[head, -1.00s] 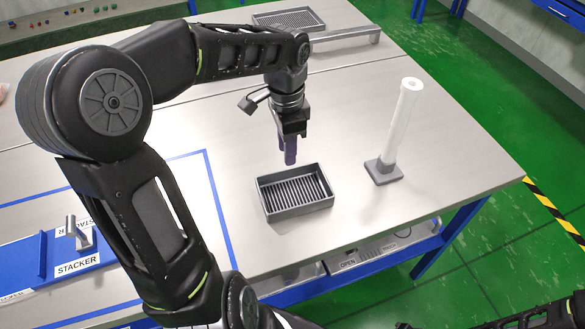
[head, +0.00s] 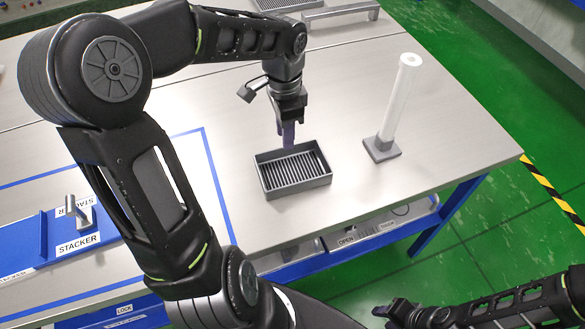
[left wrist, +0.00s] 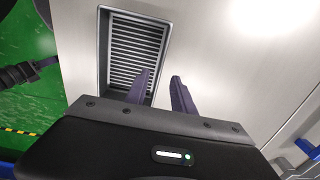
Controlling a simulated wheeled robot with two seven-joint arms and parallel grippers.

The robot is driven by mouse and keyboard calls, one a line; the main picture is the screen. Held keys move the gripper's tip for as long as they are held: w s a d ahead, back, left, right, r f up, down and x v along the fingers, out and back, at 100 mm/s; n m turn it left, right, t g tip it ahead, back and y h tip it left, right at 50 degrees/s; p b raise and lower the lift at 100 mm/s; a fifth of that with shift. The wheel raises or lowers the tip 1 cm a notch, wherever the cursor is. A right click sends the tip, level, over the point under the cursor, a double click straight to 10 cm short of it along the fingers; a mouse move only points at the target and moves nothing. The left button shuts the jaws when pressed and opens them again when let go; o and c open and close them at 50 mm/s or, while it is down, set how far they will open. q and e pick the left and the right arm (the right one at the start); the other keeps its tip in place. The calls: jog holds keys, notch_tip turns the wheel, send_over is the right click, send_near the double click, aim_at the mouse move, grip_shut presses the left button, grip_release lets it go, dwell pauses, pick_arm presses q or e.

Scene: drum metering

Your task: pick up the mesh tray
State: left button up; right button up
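A dark grey rectangular tray with a slatted bottom (head: 322,181) lies flat on the table in the head view. It also shows in the left wrist view (left wrist: 104,62). My left gripper (head: 288,147) points down at the tray's far long wall. In the left wrist view my left gripper (left wrist: 161,74) is open and empty. That wall shows between its fingertips, one over the inside and one outside; contact cannot be told. A second grey tray with a fine mesh (head: 285,4) is cut off at the top edge. My right gripper (head: 384,310) is low in the picture, its fingers unclear.
A white upright tube on a grey foot (head: 382,150) stands right of the slatted tray. A blue STACKER fixture (head: 78,240) is at the left.

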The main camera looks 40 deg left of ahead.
aim_at(292, 169)
pick_arm(q)
notch_tip(292, 169, down, 5)
jog(key=shift+f, duration=0.1)
dwell(0.7)
grip_shut()
dwell(1.3)
